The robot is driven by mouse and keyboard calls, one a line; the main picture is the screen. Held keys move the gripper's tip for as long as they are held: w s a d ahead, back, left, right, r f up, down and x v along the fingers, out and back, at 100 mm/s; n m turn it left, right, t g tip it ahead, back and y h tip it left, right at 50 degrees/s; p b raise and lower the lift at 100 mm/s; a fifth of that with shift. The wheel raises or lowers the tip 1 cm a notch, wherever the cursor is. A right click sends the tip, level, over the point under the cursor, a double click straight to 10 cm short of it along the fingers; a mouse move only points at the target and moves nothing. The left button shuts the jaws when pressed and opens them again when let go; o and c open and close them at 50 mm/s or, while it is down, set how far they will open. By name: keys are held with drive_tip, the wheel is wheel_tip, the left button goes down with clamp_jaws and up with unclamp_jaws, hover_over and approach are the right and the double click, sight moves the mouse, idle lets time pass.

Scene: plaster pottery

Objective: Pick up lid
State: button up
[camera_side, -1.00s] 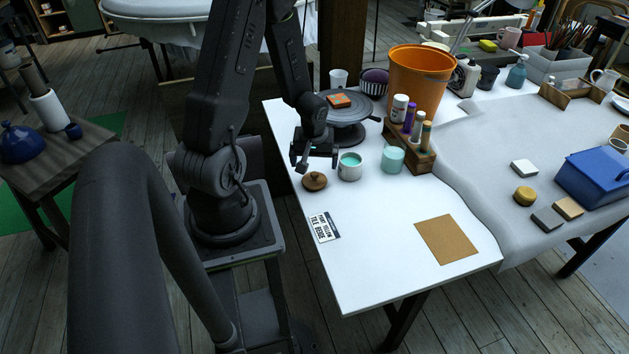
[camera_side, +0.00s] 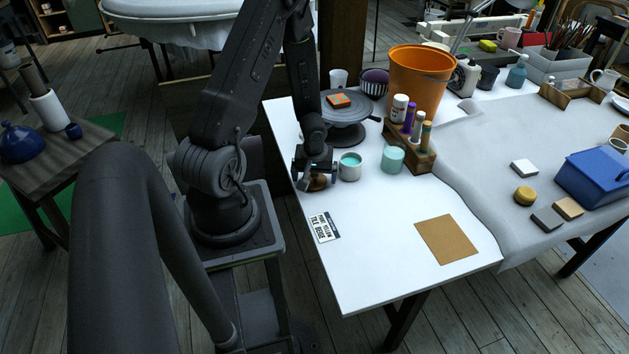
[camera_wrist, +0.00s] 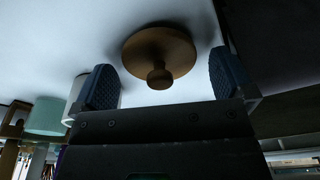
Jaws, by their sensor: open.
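The lid (camera_side: 318,183) is a round brown wooden disc with a small knob, lying on the white table near its left edge. It is partly hidden by my gripper (camera_side: 315,176) in the side view. In the wrist view the whole lid (camera_wrist: 159,52) shows, with its knob pointing toward the gripper. My gripper (camera_wrist: 163,88) is open and right over the lid. One dark textured finger pad is on each side of the knob, with gaps between; neither appears to touch it.
A white cup with teal contents (camera_side: 349,168) stands just right of my gripper, with a teal cup (camera_side: 392,158) beyond it. A wooden bottle rack (camera_side: 424,158), a turntable (camera_side: 352,134) and an orange bucket (camera_side: 416,75) stand behind. A label card (camera_side: 324,227) and brown board (camera_side: 447,240) lie in front.

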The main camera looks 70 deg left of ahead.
drive_tip(key=shift+c, duration=0.3)
drive_tip(key=c, duration=0.8)
drive_tip(key=shift+r, duration=0.15)
drive_tip(key=shift+c, duration=0.2)
wheel_tip(320, 180, up, 9)
drive_tip(key=shift+f, duration=0.15)
drive_tip(key=shift+w+r, duration=0.15)
drive_tip(key=shift+r, duration=0.2)
drive_tip(key=w+r, duration=0.3)
drive_tip(key=w, duration=0.7)
drive_tip(key=shift+w+a+f, duration=0.15)
drive_tip(key=shift+f, duration=1.45)
drive_tip(key=shift+w+a+f, duration=0.15)
drive_tip(key=shift+f, duration=1.4)
